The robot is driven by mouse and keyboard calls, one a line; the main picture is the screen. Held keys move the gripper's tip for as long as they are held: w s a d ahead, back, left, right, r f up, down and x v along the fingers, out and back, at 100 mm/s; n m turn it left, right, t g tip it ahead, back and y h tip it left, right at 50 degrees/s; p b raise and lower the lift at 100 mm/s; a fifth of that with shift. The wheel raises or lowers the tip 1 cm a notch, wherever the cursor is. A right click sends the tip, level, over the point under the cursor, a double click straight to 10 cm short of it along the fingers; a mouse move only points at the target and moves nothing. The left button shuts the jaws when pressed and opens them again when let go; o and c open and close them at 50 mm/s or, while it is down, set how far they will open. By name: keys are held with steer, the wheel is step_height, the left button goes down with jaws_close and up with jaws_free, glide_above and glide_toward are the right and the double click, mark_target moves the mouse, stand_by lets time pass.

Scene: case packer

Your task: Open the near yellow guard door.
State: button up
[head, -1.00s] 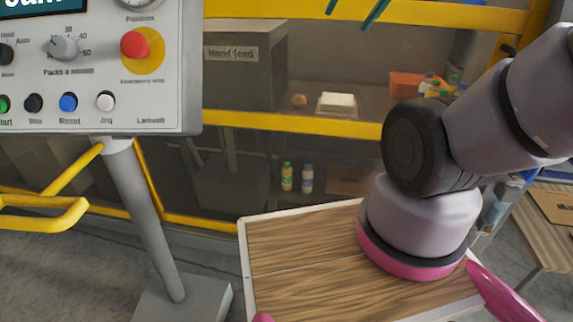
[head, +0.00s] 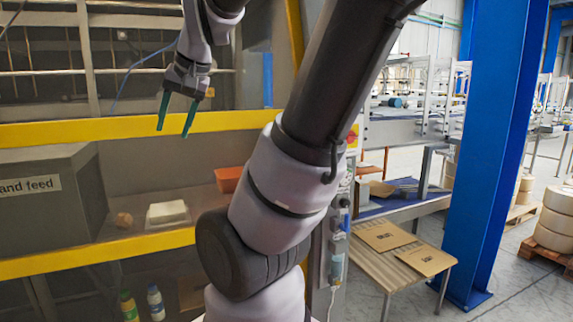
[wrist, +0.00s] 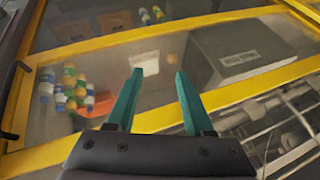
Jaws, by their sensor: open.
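The near yellow guard door (head: 130,126) is a yellow frame with clear panels, and it looks shut. Its yellow bars also show in the wrist view (wrist: 140,38), where the picture is turned about. My gripper (head: 174,130) has two green fingers, open and empty, pointing down in front of the door's upper yellow bar in the head view. In the wrist view the fingers (wrist: 158,75) are spread before the clear panel with nothing between them.
Behind the panel are a grey hand feed box (head: 50,205), a white block (head: 167,212) and an orange bin (head: 228,178). To the right stand a slatted table (head: 400,262) with cardboard pieces and a blue column (head: 497,150).

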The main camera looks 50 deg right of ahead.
steer(key=w+d+f+m+g+h, duration=0.1)
steer(key=w+d+m+h, duration=0.15)
steer(key=d, duration=0.75)
steer(key=w+d+f+m+g+h, duration=0.1)
steer(key=d+f+m, duration=0.15)
steer(key=d, duration=0.75)
steer(key=s+d+f+m+g+h, duration=0.1)
steer(key=s+d+m+g, duration=0.15)
steer(key=d, duration=0.55)
steer(key=s+d+f+m+g+h, duration=0.1)
steer(key=s+d+m, duration=0.15)
steer(key=d, duration=0.65)
steer(key=s+x, duration=0.1)
steer(key=x, duration=0.9)
steer(key=shift+w+n, duration=0.25)
steer(key=shift+n, duration=0.15)
steer(key=shift+f, duration=0.1)
steer(key=shift+c, duration=0.4)
jaws_close()
